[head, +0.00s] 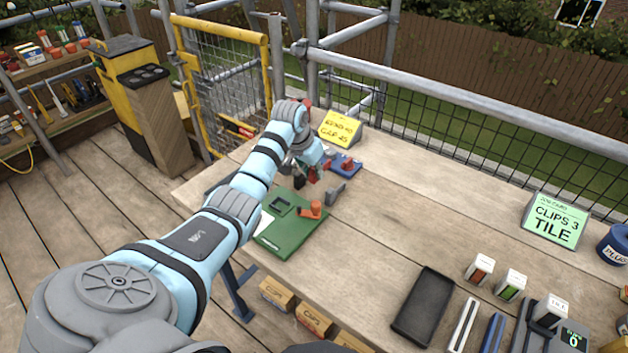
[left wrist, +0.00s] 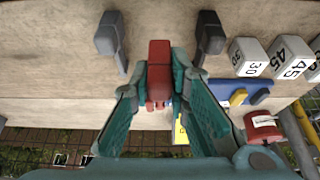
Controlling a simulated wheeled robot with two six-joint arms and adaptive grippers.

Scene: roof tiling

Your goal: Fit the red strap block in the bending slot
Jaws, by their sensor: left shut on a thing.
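My left gripper (head: 308,172) is over the far left part of the bench. In the left wrist view, its teal fingers (left wrist: 162,85) are shut on a red block (left wrist: 158,62). The block sits between the fingertips, with wooden bench top beyond it. Two dark grey upright pieces (left wrist: 107,40) (left wrist: 210,38) stand apart on either side of it in that view. One grey piece (head: 336,193) shows in the head view beside the gripper. I cannot tell for sure which part is the bending slot. My right gripper is not in view.
A green board (head: 292,239) with a dark square frame and an orange piece lies nearer. A blue fixture (head: 347,166) and a yellow sign (head: 340,128) stand behind the gripper. Numbered white blocks (left wrist: 250,58) sit close by. A black tray (head: 424,305) lies right; the bench middle is clear.

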